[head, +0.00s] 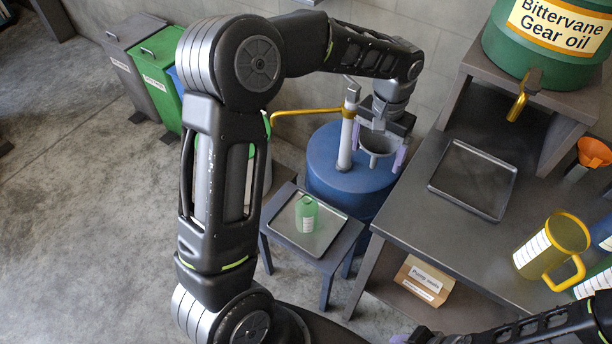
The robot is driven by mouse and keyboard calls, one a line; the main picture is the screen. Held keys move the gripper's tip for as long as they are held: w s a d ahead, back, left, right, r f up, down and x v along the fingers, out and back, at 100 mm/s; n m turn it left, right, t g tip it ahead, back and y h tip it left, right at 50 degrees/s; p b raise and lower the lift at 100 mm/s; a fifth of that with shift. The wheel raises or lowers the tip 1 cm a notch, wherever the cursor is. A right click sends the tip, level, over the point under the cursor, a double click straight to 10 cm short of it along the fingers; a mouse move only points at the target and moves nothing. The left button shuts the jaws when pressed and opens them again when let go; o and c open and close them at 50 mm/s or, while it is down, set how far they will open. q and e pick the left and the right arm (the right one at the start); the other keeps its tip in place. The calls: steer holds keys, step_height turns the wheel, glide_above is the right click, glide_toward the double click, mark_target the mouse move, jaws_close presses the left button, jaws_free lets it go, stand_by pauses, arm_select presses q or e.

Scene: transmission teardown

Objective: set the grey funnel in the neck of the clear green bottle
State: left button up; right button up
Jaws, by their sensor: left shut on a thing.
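The clear green bottle (306,214) stands upright on a metal tray (327,240) on a small grey stool. The grey funnel (377,143) is in my left gripper (379,153), whose two purple-tipped fingers are on either side of it. The gripper is shut on the funnel and holds it in front of the blue drum, up and to the right of the bottle and apart from it. The bottle's neck is small in this view and nothing sits in it. My right arm comes in at the lower right; its gripper is mostly cut off at the bottom edge.
A blue drum (338,172) with a hand pump stands behind the stool. To the right is a grey bench with an empty tray (474,180), a yellow jug (552,246), an orange funnel (593,152) and a green oil drum (540,60). A cardboard box (424,281) sits below.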

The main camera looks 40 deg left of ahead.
arm_select(q)
steer(key=s+a+f+m+b, duration=0.2)
steer(key=a+f+m+b, duration=0.1)
steer(key=a+f+m, duration=0.3)
steer(key=s+a+f+m+b, duration=0.2)
steer(key=a+f+m, duration=0.3)
steer(key=a+f, duration=0.5)
step_height(320, 180, down, 2)
steer(key=shift+s+a+f+m+b, duration=0.15)
steer(key=shift+a+f+m+b, duration=0.1)
steer(key=shift+a+m+b, duration=0.2)
steer(key=shift+d+f, duration=0.15)
steer(key=shift+f, duration=0.05)
steer(key=shift+f+b, duration=1.15)
steer(key=shift+f, duration=0.2)
steer(key=shift+f+b, duration=1.9)
steer(key=shift+f, duration=0.65)
stand_by(1.7)
